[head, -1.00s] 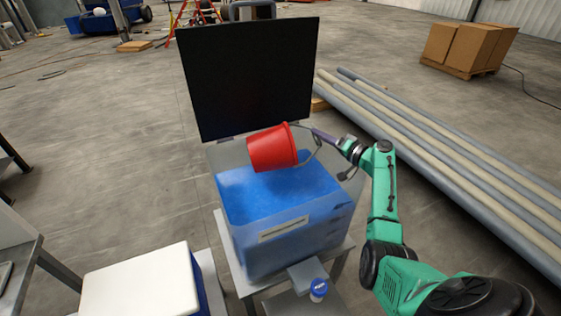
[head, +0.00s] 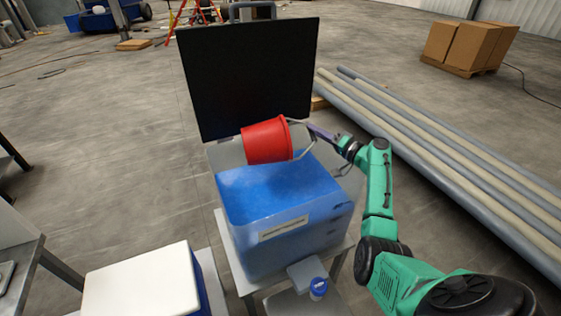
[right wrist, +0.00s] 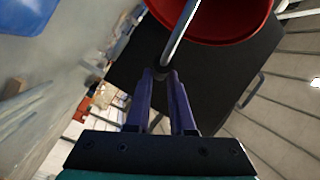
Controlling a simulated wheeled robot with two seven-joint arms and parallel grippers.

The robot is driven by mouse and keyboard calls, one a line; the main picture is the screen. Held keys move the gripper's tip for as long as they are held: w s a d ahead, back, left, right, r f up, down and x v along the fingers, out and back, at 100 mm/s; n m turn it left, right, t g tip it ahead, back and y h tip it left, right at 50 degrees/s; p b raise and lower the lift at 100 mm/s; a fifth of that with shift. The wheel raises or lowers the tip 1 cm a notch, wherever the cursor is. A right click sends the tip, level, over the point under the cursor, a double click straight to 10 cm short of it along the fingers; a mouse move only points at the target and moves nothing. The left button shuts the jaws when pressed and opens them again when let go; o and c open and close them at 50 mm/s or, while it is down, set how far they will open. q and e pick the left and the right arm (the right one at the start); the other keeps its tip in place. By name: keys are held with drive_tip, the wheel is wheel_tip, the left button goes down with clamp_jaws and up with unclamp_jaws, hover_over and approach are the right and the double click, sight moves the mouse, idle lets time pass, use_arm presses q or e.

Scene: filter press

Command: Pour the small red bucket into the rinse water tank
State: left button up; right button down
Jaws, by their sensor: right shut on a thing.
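The small red bucket (head: 266,141) hangs in the air over the back part of the rinse water tank (head: 325,236), apart from the water. It lies tilted on its side, rim to the right and base to the left. My right gripper (head: 312,128) is to the right of the bucket, shut on its grey handle. The right wrist view shows the handle (right wrist: 178,38) at the fingertips and the bucket's red rim (right wrist: 215,38) above. The tank is translucent, labelled on the front, and holds blue water (head: 275,188). The bucket's inside is hidden in the head view. My left gripper is out of view.
A black panel (head: 250,75) stands upright behind the tank. A blue-capped jar (head: 318,288) stands by the tank's front. A white-lidded box (head: 140,282) is at the front left. Long pipes (head: 450,155) lie on the floor to the right, with boxes (head: 465,48) beyond.

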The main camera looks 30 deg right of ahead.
drive_tip(key=shift+r, duration=0.1)
drive_tip(key=shift+w+a+r+m+p, duration=0.15)
drive_tip(key=shift+w+a+r, duration=0.05)
drive_tip(key=shift+r, duration=0.15)
drive_tip(key=shift+w+a+r+m+p, duration=0.15)
drive_tip(key=shift+a+r, duration=0.05)
drive_tip(key=shift+r, duration=0.15)
drive_tip(key=shift+w+a+r+t+y, duration=0.15)
drive_tip(key=shift+a+r+t+y, duration=0.1)
drive_tip(key=shift+t+y, duration=0.05)
drive_tip(key=shift+w+a+r, duration=0.2)
drive_tip(key=shift+w+r, duration=0.1)
drive_tip(key=shift+r, duration=0.35)
idle(0.5)
